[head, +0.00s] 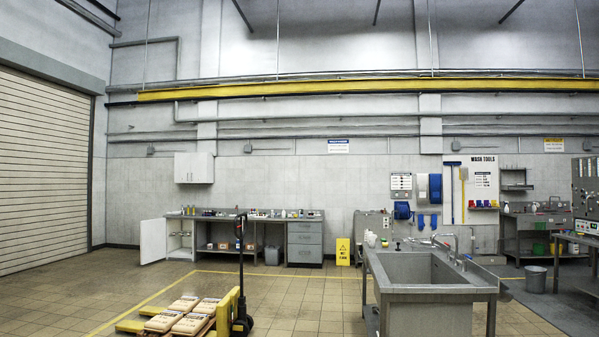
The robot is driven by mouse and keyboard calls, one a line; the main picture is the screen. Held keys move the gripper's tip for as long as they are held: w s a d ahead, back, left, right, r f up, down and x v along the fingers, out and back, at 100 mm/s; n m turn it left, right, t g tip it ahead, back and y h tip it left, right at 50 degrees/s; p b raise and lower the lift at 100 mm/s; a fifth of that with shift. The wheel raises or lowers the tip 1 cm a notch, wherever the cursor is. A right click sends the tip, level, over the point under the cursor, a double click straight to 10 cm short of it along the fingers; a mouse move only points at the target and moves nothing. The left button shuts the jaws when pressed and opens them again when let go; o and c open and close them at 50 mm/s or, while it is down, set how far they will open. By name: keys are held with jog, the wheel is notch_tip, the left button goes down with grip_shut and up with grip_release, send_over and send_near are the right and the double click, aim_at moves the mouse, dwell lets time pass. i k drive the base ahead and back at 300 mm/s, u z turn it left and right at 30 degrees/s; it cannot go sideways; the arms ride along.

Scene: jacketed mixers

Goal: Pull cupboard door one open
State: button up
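A white wall cupboard (194,168) hangs at the left of the back wall, and its front looks closed. Below it, a low cupboard door (153,241) stands swung out to the left at the left end of the long workbench (250,217). No label shows which door is number one. My gripper is not in view.
A yellow pallet jack (228,310) with sacks (185,318) stands in the near foreground. A steel sink table (425,290) is at right. A yellow floor sign (342,251) stands by the back wall. Tiled floor between is mostly clear.

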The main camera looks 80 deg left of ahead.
aim_at(198, 160)
jog(key=u, duration=4.1)
jog(key=i, duration=8.65)
